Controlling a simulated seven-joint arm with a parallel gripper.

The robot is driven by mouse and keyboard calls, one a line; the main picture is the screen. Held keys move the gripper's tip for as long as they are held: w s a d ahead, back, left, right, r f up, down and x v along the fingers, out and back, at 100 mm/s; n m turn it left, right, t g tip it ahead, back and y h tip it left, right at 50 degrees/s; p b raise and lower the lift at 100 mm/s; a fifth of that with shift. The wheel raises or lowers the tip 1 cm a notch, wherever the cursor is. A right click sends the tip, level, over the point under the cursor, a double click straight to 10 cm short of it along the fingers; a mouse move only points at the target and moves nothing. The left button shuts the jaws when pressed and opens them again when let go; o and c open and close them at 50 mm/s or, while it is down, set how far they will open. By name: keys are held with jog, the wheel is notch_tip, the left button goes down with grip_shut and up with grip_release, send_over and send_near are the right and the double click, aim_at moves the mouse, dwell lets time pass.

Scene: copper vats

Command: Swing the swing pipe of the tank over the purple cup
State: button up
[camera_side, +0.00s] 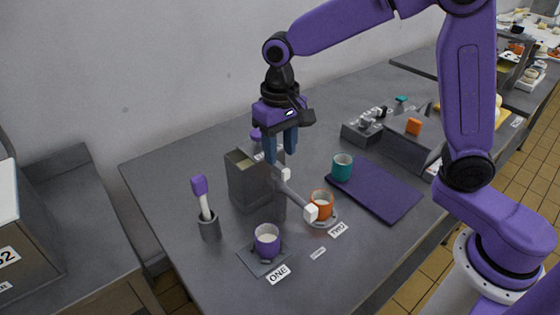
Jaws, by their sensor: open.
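The purple cup (267,241), holding something pale, stands on a grey pad (254,262) by the label ONE. The tank (250,187) is a grey box behind it. The grey swing pipe (294,194) slants down to the right from the tank's side. Its white end block (311,213) is at the near left edge of the orange cup (322,203), by the label TWO. A second white block (285,174) sits near the pipe's upper end. My gripper (281,156) is open, fingers down, just above the pipe's upper end. Whether the fingers touch anything is unclear.
A grey holder (209,227) with a purple-topped tool (199,186) stands left of the tank. Grey equipment (405,145) is behind the mat. The table's front is clear.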

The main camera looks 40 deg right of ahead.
aim_at(280, 166)
jog(key=shift+f, duration=2)
grip_shut()
